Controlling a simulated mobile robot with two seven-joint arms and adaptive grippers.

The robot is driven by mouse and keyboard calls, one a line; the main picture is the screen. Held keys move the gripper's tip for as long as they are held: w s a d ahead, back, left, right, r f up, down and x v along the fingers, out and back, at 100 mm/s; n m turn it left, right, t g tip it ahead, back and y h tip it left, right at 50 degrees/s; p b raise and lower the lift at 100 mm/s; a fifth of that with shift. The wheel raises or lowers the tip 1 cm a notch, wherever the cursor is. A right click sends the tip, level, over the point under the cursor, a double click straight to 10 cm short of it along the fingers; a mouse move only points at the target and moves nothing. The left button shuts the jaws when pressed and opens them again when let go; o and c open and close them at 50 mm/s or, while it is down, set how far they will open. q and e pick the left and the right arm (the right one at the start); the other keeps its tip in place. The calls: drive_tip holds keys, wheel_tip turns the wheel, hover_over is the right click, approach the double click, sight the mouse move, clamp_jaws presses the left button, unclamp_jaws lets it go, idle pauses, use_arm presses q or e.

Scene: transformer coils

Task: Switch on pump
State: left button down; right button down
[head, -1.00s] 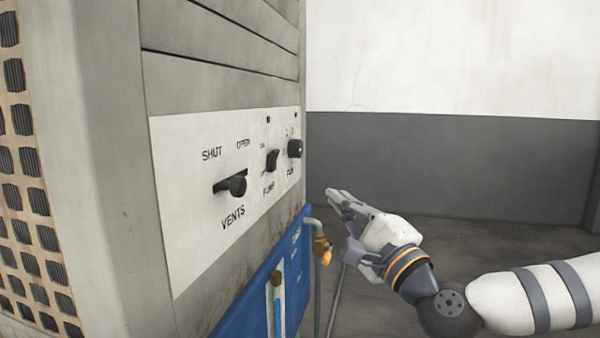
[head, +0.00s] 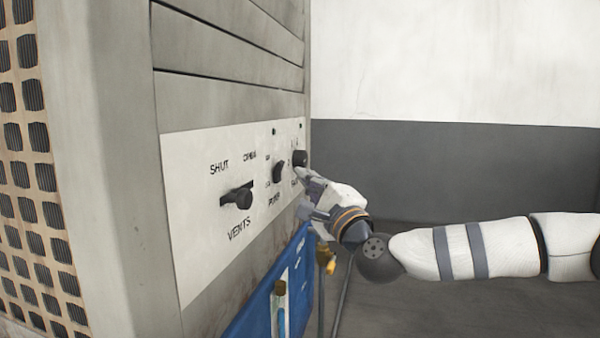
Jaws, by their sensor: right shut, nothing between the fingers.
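The pump switch (head: 278,172) is a black toggle in the middle of the white control panel (head: 195,255), above the label PUMP. Its small position marks are too blurred to read. My right gripper (head: 299,176) is shut and empty. Its tips are at the panel's right part, to the right of the pump switch and just below the black fan knob (head: 300,158). I cannot tell whether the tips touch the panel or the knob. The gripper partly covers the label under the knob. My left gripper is not in view.
A black vents slider (head: 238,198) sits on the panel's left part, marked SHUT and OPEN. Below the panel are a blue plate (head: 250,318) with a gauge tube and a pipe with a brass valve (head: 330,262). A perforated grille covers the left side. Floor on the right is free.

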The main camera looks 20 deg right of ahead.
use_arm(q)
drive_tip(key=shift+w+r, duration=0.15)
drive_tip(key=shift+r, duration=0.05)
use_arm(e)
drive_tip(key=shift+w+a+r, duration=0.45)
drive_tip(key=shift+w+a, duration=0.05)
drive_tip(key=shift+a, duration=0.2)
